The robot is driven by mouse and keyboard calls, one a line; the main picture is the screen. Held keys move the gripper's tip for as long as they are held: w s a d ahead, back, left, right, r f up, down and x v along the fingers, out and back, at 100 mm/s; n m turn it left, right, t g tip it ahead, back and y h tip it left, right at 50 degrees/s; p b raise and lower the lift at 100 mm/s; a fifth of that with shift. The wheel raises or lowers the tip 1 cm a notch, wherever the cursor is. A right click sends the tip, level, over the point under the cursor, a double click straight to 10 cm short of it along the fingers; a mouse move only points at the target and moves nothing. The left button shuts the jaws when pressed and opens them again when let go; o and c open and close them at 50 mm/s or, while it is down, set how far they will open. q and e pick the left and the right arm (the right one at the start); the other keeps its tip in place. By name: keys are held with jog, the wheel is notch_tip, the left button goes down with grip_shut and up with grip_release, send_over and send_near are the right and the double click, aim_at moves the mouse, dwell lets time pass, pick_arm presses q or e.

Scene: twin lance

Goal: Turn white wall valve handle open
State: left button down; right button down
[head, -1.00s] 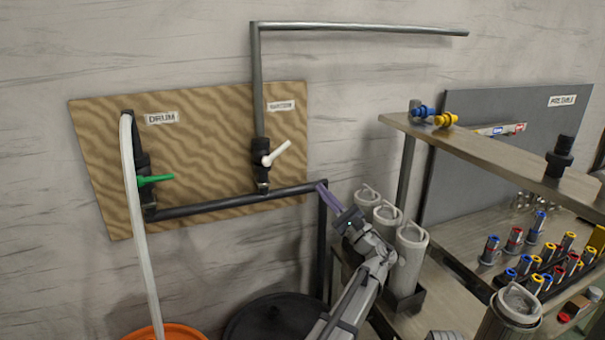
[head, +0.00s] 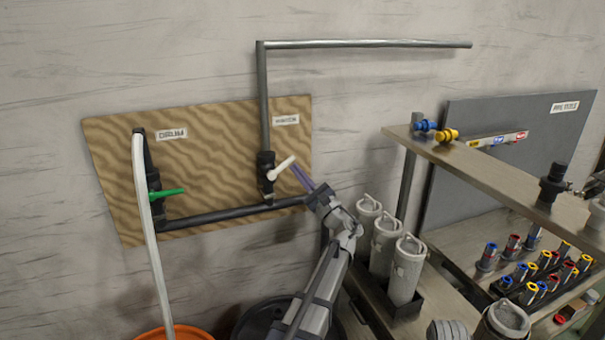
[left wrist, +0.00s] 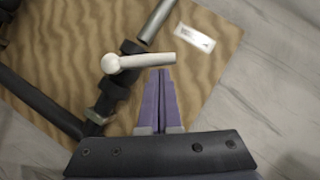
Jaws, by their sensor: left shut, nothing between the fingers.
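The white valve handle (head: 282,168) sits on a black valve (head: 266,163) on the wall board and points up and to the right at a slant. It also shows in the left wrist view (left wrist: 146,61), with its round hub at the left end. My left gripper (head: 301,172) is shut and empty, with its purple fingers pointing up and left at the handle. In the left wrist view the fingertips (left wrist: 161,73) lie just below the handle's free half. I cannot tell whether they touch it. My right gripper is not in view.
A green handle (head: 168,193) is on the drum valve at left, beside a white hose (head: 147,225). A dark pipe (head: 230,213) runs low across the board (head: 215,150). Grey canisters (head: 386,242) and a shelf (head: 480,170) stand right of my left arm.

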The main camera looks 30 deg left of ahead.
pick_arm(q)
jog(key=shift+r, duration=0.1)
dwell(0.3)
jog(key=shift+r+n+p, duration=0.25)
jog(key=shift+n+p, duration=0.3)
jog(key=shift+n, duration=0.05)
jog(key=shift+g, duration=0.4)
notch_tip(320, 180, up, 5)
jog(key=s+a+n+g+h+p, duration=0.2)
jog(key=s+n+g+h+p, duration=0.1)
jog(key=n+p, duration=0.7)
jog(key=g+p, duration=0.1)
jog(key=p, duration=0.2)
jog(key=shift+a+g+h, duration=0.2)
jog(key=shift+g+h, duration=0.1)
jog(key=shift+h, duration=0.1)
jog(key=shift+a, duration=0.1)
